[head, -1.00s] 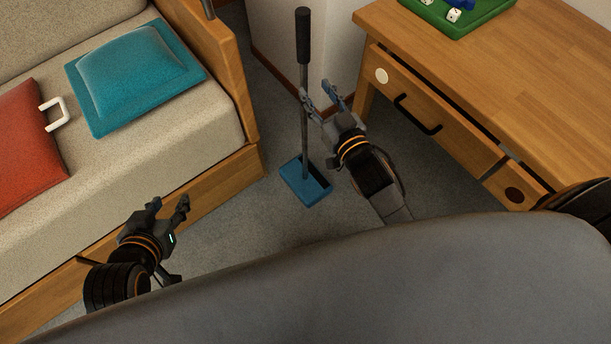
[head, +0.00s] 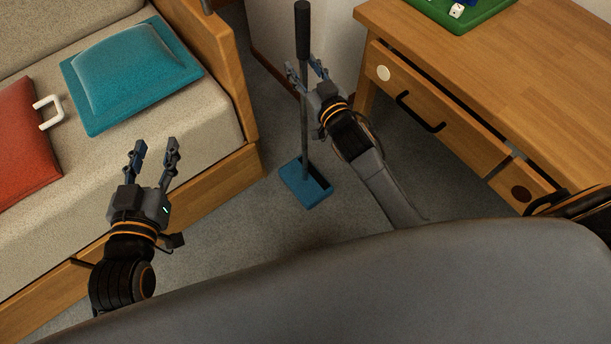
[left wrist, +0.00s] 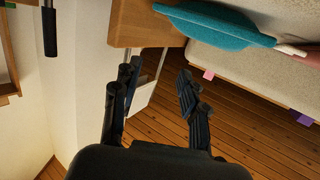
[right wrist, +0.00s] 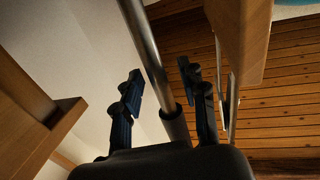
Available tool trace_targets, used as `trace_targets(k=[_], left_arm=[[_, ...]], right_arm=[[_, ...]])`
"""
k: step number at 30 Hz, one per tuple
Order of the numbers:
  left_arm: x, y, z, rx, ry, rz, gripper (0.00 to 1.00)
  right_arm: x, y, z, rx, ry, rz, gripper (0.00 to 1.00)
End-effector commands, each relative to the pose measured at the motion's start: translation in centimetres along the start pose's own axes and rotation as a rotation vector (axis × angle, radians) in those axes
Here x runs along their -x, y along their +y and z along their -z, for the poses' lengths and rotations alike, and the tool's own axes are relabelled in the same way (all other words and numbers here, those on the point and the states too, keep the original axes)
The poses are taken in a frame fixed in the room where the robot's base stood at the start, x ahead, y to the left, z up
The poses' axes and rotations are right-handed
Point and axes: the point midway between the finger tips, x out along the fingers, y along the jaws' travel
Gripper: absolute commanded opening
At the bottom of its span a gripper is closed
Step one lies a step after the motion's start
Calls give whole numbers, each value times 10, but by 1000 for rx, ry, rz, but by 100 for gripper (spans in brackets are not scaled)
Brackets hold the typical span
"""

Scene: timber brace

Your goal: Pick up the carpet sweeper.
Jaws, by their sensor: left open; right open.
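The carpet sweeper stands upright on the grey carpet, with a blue base (head: 306,184), a thin grey pole and a black handle grip (head: 302,30). My right gripper (head: 306,74) is open, with its fingers around the upper pole in the head view. In the right wrist view the pole (right wrist: 150,50) runs between the two open fingers (right wrist: 160,90); whether they touch it cannot be told. My left gripper (head: 155,150) is open and empty in front of the sofa. The black handle grip also shows in the left wrist view (left wrist: 49,30).
A wooden desk (head: 490,60) with a drawer stands at the right. A wall is behind the sweeper.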

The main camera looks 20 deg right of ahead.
Motion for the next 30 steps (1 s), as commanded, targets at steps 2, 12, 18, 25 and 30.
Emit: trace_targets(k=[2, 12, 18, 25, 30], left_arm=[[0, 0, 0, 0, -1, 0, 43], [-2, 6, 0, -6, -7, 1, 43], [-2, 6, 1, -4, -7, 1, 43], [-1, 4, -2, -6, -31, 4, 43], [7, -5, -25, -3, -142, 8, 43]], right_arm=[[0, 0, 0, 0, 0, 0, 42], [0, 0, 0, 0, 0, 0, 0], [0, 0, 4, 0, 9, 1, 0], [0, 0, 8, 0, 9, 1, 0], [0, 0, 16, -1, 10, 1, 0]])
